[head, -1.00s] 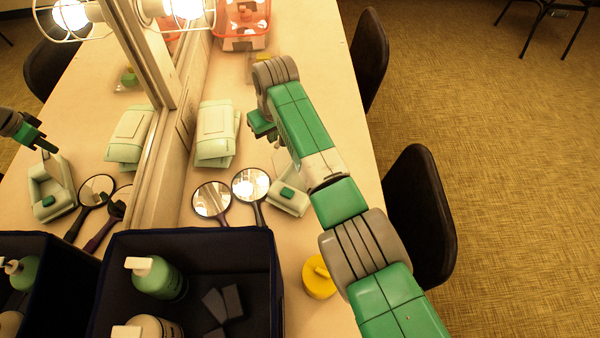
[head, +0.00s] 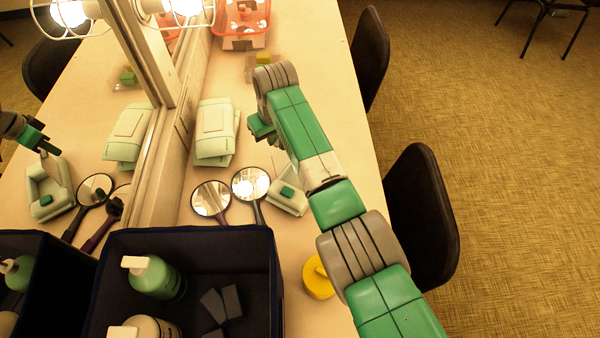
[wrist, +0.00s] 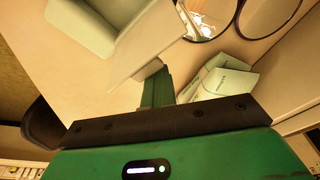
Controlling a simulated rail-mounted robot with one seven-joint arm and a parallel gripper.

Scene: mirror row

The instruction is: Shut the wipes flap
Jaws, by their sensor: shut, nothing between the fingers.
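A pale green box (head: 290,203) with a dark green button (head: 287,191) stands on the counter, partly hidden behind my arm. Its mirror reflection shows an open box with a raised part at the back. In the wrist view the box (wrist: 80,28) is at the upper left, and a pale flat panel that looks like its raised flap (wrist: 148,42) is at its near edge. My gripper (head: 262,127) is shut and empty, just beyond the box. In the wrist view its fingers (wrist: 156,88) are close to the panel; I cannot tell whether they touch.
A pale green pack (head: 214,145) lies left of my gripper. Two round hand mirrors (head: 212,198) (head: 250,183) lie beside the box. A dark bin (head: 190,241) with bottles and a yellow round item (head: 318,278) are nearer. The wall mirror edges the counter's left; chairs stand right.

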